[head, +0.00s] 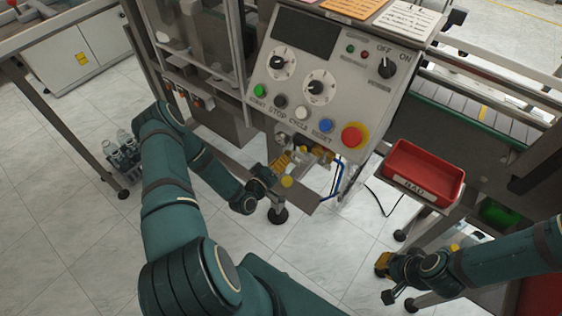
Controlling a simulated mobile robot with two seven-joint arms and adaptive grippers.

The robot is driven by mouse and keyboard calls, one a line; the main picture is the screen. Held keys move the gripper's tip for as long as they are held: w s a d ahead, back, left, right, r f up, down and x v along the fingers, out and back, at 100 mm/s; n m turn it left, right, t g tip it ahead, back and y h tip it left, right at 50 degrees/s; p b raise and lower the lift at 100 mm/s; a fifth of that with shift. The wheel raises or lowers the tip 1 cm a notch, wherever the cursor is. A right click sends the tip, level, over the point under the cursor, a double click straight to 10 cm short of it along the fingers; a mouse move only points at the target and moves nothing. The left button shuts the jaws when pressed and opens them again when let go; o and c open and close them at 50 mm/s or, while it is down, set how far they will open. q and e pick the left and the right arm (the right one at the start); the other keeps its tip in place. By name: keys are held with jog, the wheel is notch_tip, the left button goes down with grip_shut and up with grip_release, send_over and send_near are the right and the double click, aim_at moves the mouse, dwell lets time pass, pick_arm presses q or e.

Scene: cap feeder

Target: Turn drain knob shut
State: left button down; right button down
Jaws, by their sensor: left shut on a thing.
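My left gripper (284,161) is under the front of the control cabinet, by the small valve and pipe fittings (318,154). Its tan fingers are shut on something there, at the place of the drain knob. The knob is mostly hidden by the fingers and wrist, so I cannot tell its angle. A small yellow round part (287,181) shows just below the fingers. My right gripper (382,264) hangs low at the lower right, over the floor and far from the fittings. It is too small and turned away to show its finger gap.
Above the fittings is the control panel (335,85) with dials, buttons and a red stop button (354,135). A red bin (425,172) stands to its right, near the conveyor (440,110). A blue hose (340,178) runs beside the fittings. Bottles (122,147) stand at left.

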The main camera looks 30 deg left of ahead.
pick_arm(q)
jog(key=shift+n, duration=0.5)
jog(key=c, duration=0.8)
grip_release()
jog(key=shift+o, duration=0.2)
jog(key=s, duration=1.2)
jog(key=shift+a+r, duration=0.25)
jog(key=shift+a, duration=0.1)
